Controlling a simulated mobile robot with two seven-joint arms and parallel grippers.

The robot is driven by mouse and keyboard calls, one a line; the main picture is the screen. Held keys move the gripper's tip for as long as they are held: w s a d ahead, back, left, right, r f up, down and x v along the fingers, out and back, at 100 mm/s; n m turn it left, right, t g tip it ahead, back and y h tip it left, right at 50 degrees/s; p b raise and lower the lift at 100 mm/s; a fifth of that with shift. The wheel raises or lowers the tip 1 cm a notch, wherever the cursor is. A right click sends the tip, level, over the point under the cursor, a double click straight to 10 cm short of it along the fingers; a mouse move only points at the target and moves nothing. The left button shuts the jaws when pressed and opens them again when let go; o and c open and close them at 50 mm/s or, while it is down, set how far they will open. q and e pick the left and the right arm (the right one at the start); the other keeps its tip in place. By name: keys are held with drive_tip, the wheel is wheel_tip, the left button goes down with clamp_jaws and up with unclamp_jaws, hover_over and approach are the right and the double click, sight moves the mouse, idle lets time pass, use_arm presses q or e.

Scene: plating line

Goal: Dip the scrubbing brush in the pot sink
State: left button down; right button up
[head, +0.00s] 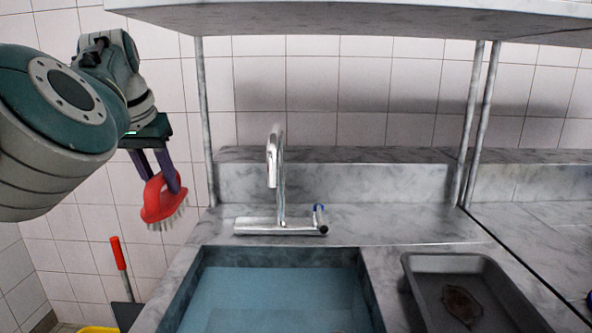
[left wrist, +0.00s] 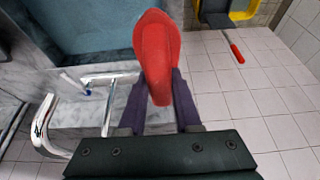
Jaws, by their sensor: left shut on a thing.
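A red scrubbing brush (head: 156,201) with pale bristles is held in my left gripper (head: 170,180), bristles pointing down. In the left wrist view the brush (left wrist: 156,55) sits between the two purple fingers of the gripper (left wrist: 160,100), which is shut on it. The brush is in the air to the left of the pot sink (head: 372,290) and higher than its rim. The sink is a grey marble basin with blue water in it. It also shows in the left wrist view (left wrist: 90,48). My right gripper is not in view.
A chrome faucet (head: 279,180) stands behind the sink. A grey tray (head: 420,290) with a brown stain sits right of it. A shelf (head: 380,18) on posts hangs above. A red-handled tool (head: 119,254) and a yellow object (head: 98,329) are low at the left.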

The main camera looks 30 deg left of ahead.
use_arm(q)
drive_tip(key=shift+f+p, duration=0.2)
drive_tip(key=shift+p, duration=0.15)
drive_tip(key=w+d+f+t+h+p, duration=0.15)
drive_tip(key=d+f, duration=0.25)
drive_tip(key=d, duration=0.5)
drive_tip(key=d+f+t+p, duration=0.25)
drive_tip(key=d+f, duration=0.25)
drive_tip(key=d, duration=0.5)
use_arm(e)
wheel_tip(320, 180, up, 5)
use_arm(q)
wheel_tip(320, 180, down, 18)
drive_tip(key=g+b, duration=0.1)
drive_tip(key=b, duration=1.3)
drive_tip(key=shift+r+n, duration=0.15)
drive_tip(key=shift+n, duration=0.15)
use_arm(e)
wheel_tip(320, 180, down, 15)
use_arm(q)
drive_tip(key=shift+a+r, duration=0.1)
drive_tip(key=shift+r, duration=0.05)
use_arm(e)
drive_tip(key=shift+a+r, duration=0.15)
use_arm(q)
wheel_tip(320, 180, up, 16)
drive_tip(key=p, duration=1.7)
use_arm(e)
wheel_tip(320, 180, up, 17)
